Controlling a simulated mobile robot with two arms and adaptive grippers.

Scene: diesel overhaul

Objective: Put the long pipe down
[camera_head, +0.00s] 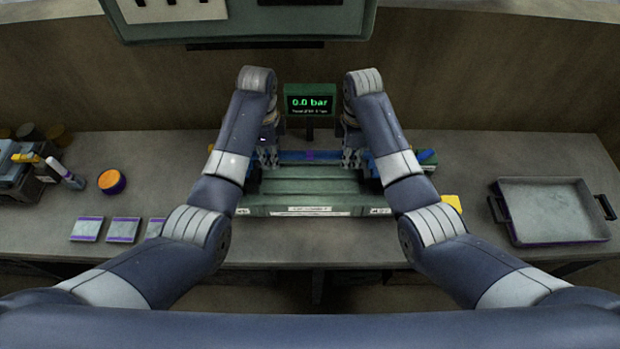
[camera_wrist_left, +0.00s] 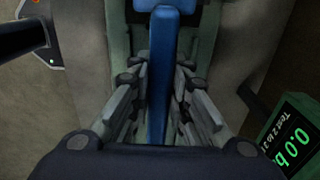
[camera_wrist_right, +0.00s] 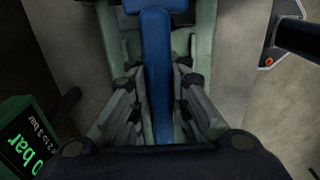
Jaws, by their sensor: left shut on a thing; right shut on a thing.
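The long pipe (camera_head: 296,156) is blue and lies level, left to right, at the back of the green bench fixture (camera_head: 310,186). My left gripper (camera_head: 267,158) is shut on its left part and my right gripper (camera_head: 352,158) on its right part. The blue pipe runs between the fingers in the left wrist view (camera_wrist_left: 158,70) and in the right wrist view (camera_wrist_right: 156,70). Green fixture parts show below it in both wrist views. I cannot tell whether the pipe touches the fixture.
A pressure display (camera_head: 310,103) reading 0.0 bar stands behind the fixture. A grey tray (camera_head: 553,238) sits at right, a yellow item (camera_head: 452,203) beside the fixture. At left are an orange-topped tub (camera_head: 112,181) and several flat packs (camera_head: 87,228). Bench between fixture and tray is mostly clear.

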